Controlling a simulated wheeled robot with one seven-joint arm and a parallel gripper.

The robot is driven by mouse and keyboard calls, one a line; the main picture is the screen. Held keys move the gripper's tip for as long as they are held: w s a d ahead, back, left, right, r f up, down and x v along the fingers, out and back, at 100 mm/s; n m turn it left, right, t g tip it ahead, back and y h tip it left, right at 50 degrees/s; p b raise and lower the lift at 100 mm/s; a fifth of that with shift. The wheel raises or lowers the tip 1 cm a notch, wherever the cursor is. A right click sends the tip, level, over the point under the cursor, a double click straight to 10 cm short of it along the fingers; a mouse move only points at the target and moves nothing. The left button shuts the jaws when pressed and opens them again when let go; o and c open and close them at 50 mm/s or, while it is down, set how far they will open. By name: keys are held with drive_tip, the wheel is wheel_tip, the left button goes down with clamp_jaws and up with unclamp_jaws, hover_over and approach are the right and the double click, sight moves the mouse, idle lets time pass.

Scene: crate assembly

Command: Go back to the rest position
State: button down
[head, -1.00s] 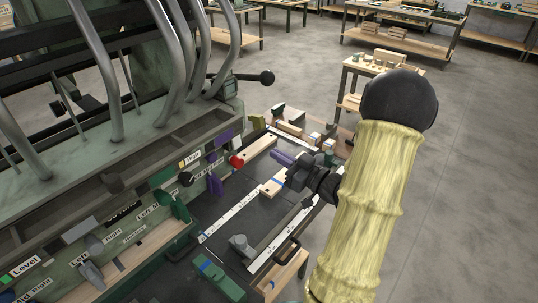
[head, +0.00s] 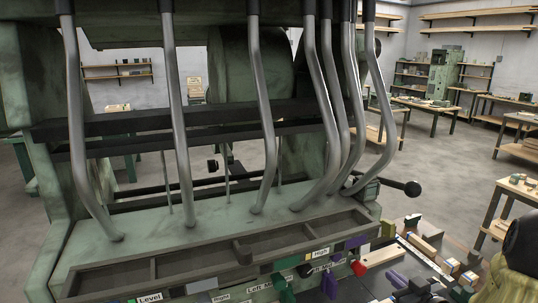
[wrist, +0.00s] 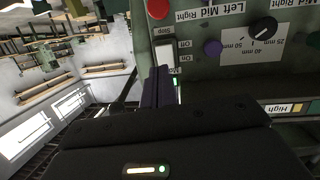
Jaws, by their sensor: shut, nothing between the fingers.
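My gripper (head: 393,277) shows at the lower right of the head view, with purple fingers closed together and nothing between them. It is beside the right end of the green machine (head: 200,225), over the dark worktop. My arm in its yellow sleeve fills the lower right corner. In the wrist view the purple fingers (wrist: 155,86) stand in front of the machine's control panel (wrist: 225,45). Whether they touch it cannot be told.
The panel carries a red button (wrist: 158,8), a black dial (wrist: 263,28) and labels. A wooden block (head: 382,256) and small parts lie on the worktop. A lever with a black knob (head: 412,188) sticks out right. Grey floor lies open behind, with wooden tables (head: 436,103) farther off.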

drive_tip(key=s+a+f+m+g+h, duration=0.1)
drive_tip(key=s+a+f+g, duration=0.1)
drive_tip(key=s+a+g, duration=0.4)
drive_tip(key=s+a+f+m+g+h, duration=0.2)
drive_tip(key=s+a+g, duration=0.4)
drive_tip(key=a, duration=0.5)
drive_tip(key=shift+s+f+g+h, duration=0.3)
drive_tip(key=shift+s+f, duration=0.2)
drive_tip(key=shift+s, duration=0.75)
drive_tip(key=shift+w+a, duration=0.1)
